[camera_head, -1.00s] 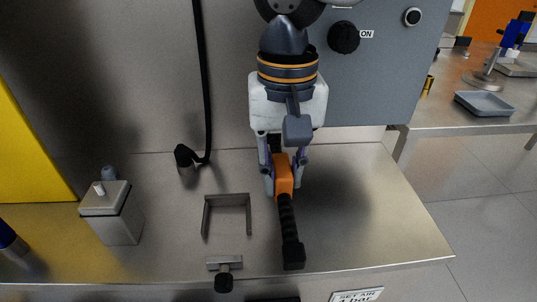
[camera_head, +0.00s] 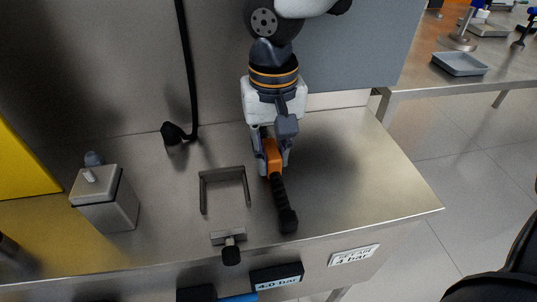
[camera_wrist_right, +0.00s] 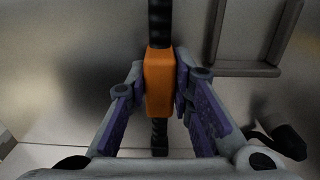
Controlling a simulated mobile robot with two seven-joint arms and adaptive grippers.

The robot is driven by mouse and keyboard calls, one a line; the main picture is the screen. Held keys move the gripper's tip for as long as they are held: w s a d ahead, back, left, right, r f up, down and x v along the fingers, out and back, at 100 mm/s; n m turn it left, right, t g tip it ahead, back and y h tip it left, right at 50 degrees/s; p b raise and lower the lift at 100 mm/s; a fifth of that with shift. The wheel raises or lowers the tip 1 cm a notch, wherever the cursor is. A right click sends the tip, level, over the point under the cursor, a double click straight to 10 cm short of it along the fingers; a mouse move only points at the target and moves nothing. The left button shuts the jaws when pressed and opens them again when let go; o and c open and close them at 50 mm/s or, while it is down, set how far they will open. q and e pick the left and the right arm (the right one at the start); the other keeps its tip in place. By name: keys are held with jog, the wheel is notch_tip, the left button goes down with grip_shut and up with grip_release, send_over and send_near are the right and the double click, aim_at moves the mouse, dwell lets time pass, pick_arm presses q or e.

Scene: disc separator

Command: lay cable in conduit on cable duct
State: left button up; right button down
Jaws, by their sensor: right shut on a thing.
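The cable piece is an orange block (camera_head: 273,152) with a ribbed black cable end (camera_head: 281,196) and a square black tip (camera_head: 288,221). My right gripper (camera_head: 272,168) points down and is shut on the orange block, one finger on each side. In the right wrist view the block (camera_wrist_right: 159,85) sits between the purple-padded fingers, with ribbed black cable above and below it. A grey U-shaped bracket (camera_head: 224,174) lies left of the held piece, apart from it. I cannot tell which part is the cable duct. My left gripper is out of view.
A black wall cable hangs to a plug (camera_head: 175,133) at the back. Bench surface (camera_head: 355,180) right of the gripper is clear. A second table holds a tray (camera_head: 459,64).

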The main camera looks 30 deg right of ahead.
jog(key=shift+w+a, duration=0.1)
jog(key=shift+w, duration=0.05)
jog(key=shift+w+d+f, duration=0.15)
jog(key=shift+d, duration=0.2)
jog(key=c, duration=1.4)
grip_release()
jog(key=shift+a, duration=0.1)
